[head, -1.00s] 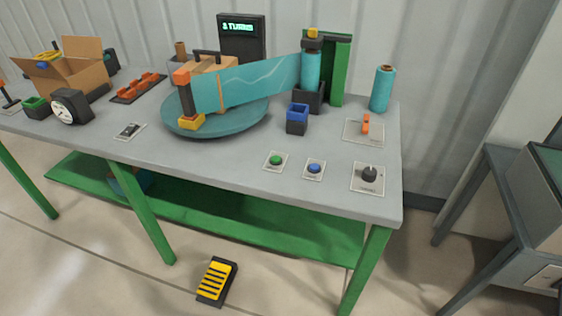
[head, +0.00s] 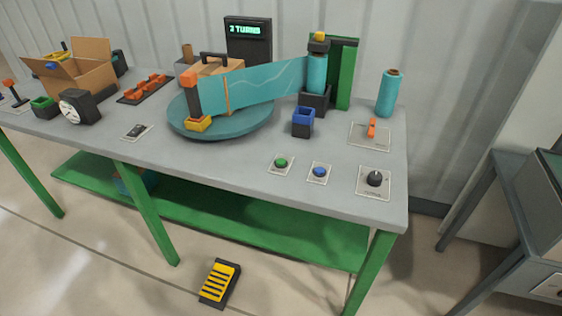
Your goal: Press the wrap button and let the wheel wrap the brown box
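The brown box (head: 220,66), with a dark handle on top, stands on the round teal wheel (head: 247,123). A sheet of teal film (head: 258,82) runs in front of it, from an orange-topped dark post (head: 193,97) on the wheel to a film roll (head: 317,73) at the green stand (head: 346,72). The film hides most of the box. A green button (head: 281,162) and a blue button (head: 320,172) sit on plates near the table's front edge; I cannot read their labels. Neither of my grippers is in view.
A dark display (head: 248,40) shows a turns count. A knob (head: 374,179), an orange switch (head: 371,128), a spare roll (head: 388,93) and a blue-topped block (head: 303,122) are on the table's right. A yellow-black pedal (head: 219,283) lies on the floor. An open carton (head: 85,75) stands left.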

